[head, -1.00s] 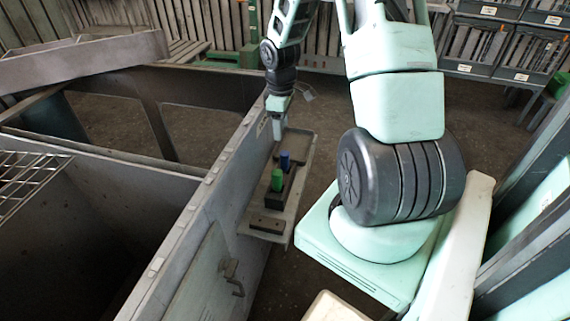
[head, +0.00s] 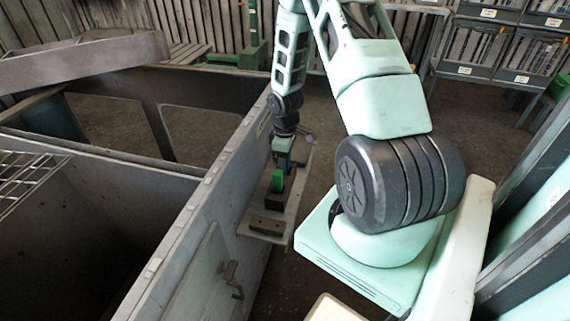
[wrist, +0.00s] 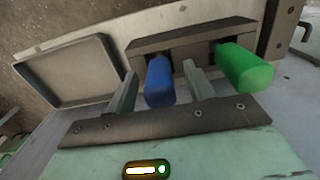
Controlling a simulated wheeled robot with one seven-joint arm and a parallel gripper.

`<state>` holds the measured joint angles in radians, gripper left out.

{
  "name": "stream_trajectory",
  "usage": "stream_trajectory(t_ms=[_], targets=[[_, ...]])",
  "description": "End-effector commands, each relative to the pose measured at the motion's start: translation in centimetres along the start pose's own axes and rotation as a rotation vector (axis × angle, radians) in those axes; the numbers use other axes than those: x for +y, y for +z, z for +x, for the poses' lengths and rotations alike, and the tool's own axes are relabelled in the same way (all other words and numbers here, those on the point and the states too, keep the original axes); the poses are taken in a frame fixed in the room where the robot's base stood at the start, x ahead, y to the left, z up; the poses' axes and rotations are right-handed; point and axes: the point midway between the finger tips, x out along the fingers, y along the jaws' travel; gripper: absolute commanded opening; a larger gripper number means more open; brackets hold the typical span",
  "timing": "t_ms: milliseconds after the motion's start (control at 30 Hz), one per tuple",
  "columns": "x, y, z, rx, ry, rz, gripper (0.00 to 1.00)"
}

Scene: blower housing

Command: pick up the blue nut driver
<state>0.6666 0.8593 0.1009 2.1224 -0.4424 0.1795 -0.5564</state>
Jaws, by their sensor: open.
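The blue nut driver (wrist: 159,82) stands in a dark holder block (wrist: 190,38) in the wrist view, its blue handle toward the camera. My gripper (wrist: 160,85) is open, with one finger on each side of the blue handle. Whether the fingers touch it I cannot tell. A green-handled driver (wrist: 245,67) stands in the same holder, just outside the right finger. In the head view my gripper (head: 282,158) is at the holder on the narrow shelf, mostly hiding the blue handle; the green handle (head: 277,181) shows in front of it.
The shelf (head: 254,207) is fixed along the wall of a large grey housing (head: 190,225). An empty shallow tray (wrist: 70,72) lies to the left of the holder in the wrist view. A dark block (head: 268,224) sits at the shelf's near end.

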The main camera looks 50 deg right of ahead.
Motion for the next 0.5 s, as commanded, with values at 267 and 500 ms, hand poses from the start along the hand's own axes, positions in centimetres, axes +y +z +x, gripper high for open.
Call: stream_trajectory(t_ms=[267, 500], targets=[[0.01, -0.04, 0.0, 0.0, 0.0, 0.0, 0.3], [0.02, -0.04, -0.02, 0.001, 0.001, 0.0, 0.0]])
